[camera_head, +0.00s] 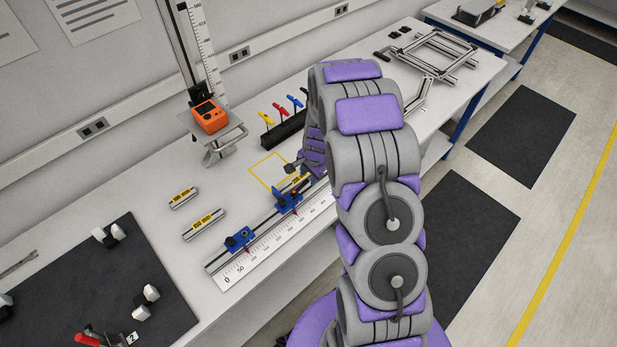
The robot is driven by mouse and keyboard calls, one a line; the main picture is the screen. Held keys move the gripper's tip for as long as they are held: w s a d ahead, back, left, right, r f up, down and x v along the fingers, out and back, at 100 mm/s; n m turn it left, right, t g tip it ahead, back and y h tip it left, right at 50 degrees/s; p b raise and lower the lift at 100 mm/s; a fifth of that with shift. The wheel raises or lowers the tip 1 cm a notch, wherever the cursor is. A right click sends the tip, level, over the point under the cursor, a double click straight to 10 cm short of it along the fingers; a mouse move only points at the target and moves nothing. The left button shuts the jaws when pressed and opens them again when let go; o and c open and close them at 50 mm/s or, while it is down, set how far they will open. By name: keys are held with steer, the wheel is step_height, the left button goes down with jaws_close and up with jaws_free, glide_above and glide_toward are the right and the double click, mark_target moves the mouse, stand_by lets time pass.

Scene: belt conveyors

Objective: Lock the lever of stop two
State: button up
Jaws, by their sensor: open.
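Two blue stops sit on a metal rail along a white ruler scale. One blue stop (239,239) is near the zero end. The other blue stop (288,200) is farther along, with a red pointer tip over the scale. I cannot read numbers on the stops, and their levers are too small to make out. My gripper (292,169) is open, just behind and above the farther stop, close to a yellow label. My arm hides the rail beyond it. I cannot tell whether the fingers touch the stop.
Two yellow-labelled bars (183,198) (204,223) lie left of the rail. An orange device (209,116) stands on a vertical gauge behind. A black rack (284,130) with coloured handles is beside my arm. A dark mat (95,285) with clamps lies front left.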

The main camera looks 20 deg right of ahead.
step_height(320, 180, up, 14)
steer(key=s+d, duration=0.1)
steer(key=s, duration=0.1)
steer(key=shift+s, duration=0.2)
stand_by(0.4)
steer(key=s+a+r+n+g+b, duration=0.1)
steer(key=s+a+n+b, duration=0.2)
steer(key=s, duration=0.9)
steer(key=s+a+r+n+g+b, duration=0.1)
steer(key=s+a+n+b, duration=0.3)
steer(key=s, duration=0.7)
steer(key=s+a+r+n+g+b, duration=0.1)
steer(key=s+a+n+b, duration=0.2)
steer(key=s, duration=0.9)
steer(key=n+b, duration=0.1)
steer(key=n, duration=0.2)
steer(key=shift+s+a+g+h, duration=0.25)
steer(key=shift+s+g+h, duration=0.1)
steer(key=shift+g+h, duration=0.05)
steer(key=shift+r, duration=0.1)
